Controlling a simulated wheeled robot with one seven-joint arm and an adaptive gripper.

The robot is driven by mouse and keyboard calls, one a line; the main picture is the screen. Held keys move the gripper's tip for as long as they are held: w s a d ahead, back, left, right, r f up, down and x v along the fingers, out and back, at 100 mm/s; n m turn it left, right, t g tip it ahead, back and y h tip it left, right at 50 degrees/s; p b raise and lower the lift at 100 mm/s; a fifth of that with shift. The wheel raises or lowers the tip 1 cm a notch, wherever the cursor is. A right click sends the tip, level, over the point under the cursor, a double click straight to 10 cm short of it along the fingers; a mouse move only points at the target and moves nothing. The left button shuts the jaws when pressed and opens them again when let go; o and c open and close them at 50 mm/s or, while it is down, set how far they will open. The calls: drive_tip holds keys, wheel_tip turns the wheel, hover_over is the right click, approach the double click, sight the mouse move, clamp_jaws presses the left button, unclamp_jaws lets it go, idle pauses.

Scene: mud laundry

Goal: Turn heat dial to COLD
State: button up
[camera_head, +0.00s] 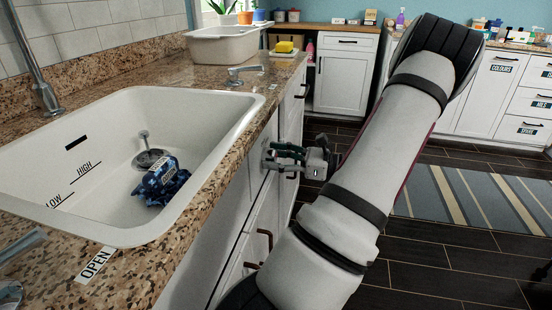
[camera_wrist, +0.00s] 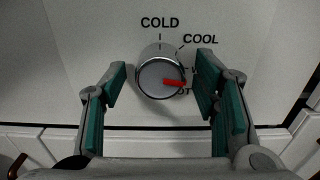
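The heat dial (camera_wrist: 160,75) is a round silver knob on a white panel in the wrist view. Its red pointer (camera_wrist: 174,83) points right and slightly down, below COOL and beside partly hidden lettering. The COLD label (camera_wrist: 160,22) is straight above the knob, and the COOL label (camera_wrist: 200,39) is at its upper right. My gripper (camera_wrist: 160,90) is open, its green-padded fingers on either side of the knob. The right finger is close to the knob and covers some lettering; contact cannot be told. In the head view my gripper (camera_head: 279,157) is at the cabinet front; the dial is hidden there.
A white sink (camera_head: 105,125) with a blue patterned cloth (camera_head: 161,182) in it is set in the granite counter (camera_head: 215,150), whose edge is just left of my gripper. Dark cabinet handles (camera_head: 266,238) stick out below. A striped rug (camera_head: 465,200) lies on the floor at right.

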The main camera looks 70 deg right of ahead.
drive_tip(key=c, duration=1)
drive_tip(key=shift+n, duration=0.3)
drive_tip(key=n+p, duration=0.1)
drive_tip(key=n, duration=0.1)
drive_tip(key=shift+n, duration=0.3)
drive_tip(key=n, duration=0.4)
drive_tip(key=shift+n, duration=0.3)
drive_tip(key=n+b, duration=0.3)
drive_tip(key=n, duration=0.3)
drive_tip(key=shift+d+f, duration=0.1)
drive_tip(key=n+b, duration=0.3)
drive_tip(key=n, duration=0.1)
drive_tip(key=shift+b, duration=0.35)
drive_tip(key=shift+n+b, duration=0.7)
drive_tip(key=shift+n, duration=0.3)
drive_tip(key=shift+r, duration=0.2)
